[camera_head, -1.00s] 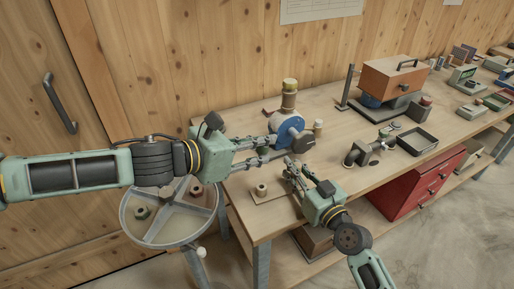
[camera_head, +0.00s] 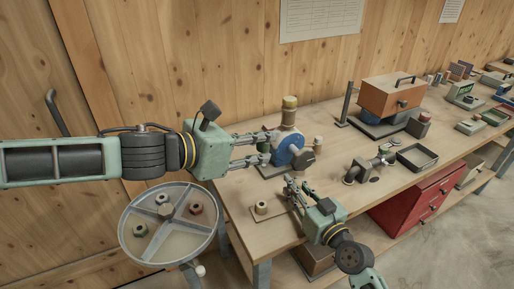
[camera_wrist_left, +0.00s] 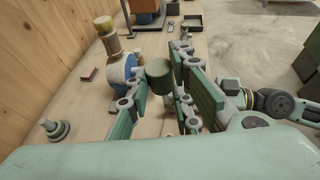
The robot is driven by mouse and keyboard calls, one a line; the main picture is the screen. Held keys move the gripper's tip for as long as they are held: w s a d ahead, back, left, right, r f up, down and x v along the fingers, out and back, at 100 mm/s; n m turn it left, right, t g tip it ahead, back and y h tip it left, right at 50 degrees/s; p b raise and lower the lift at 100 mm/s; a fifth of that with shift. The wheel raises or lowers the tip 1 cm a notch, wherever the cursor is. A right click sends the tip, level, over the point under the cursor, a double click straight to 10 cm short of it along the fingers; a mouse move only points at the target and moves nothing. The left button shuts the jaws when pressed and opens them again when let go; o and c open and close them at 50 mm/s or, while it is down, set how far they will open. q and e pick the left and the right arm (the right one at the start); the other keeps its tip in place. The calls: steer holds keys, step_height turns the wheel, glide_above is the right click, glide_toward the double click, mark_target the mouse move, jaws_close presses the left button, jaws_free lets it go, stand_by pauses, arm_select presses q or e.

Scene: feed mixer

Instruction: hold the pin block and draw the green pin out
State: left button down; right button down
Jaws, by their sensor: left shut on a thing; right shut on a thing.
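The green pin (camera_wrist_left: 158,76) shows as a dark green cylinder between the finger pads of my left gripper (camera_head: 267,147) in the left wrist view. It also shows small in the head view (camera_head: 263,147). My left gripper is shut on it, above the bench and left of the blue machine. My right gripper (camera_head: 289,181) is lower, near the bench's front, and shut. The pin block is mostly hidden at its fingertips, and its outline is not clear. The pin appears apart from my right gripper.
A blue machine with a yellowish cap (camera_head: 290,101) stands behind the grippers. A small board with a beige collar (camera_head: 261,207) lies at the bench's near left corner. A round divided tray (camera_head: 128,232) stands left of the bench. An orange box machine (camera_head: 391,95) stands farther right.

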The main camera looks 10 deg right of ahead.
steer(key=c, duration=1.5)
jaws_free()
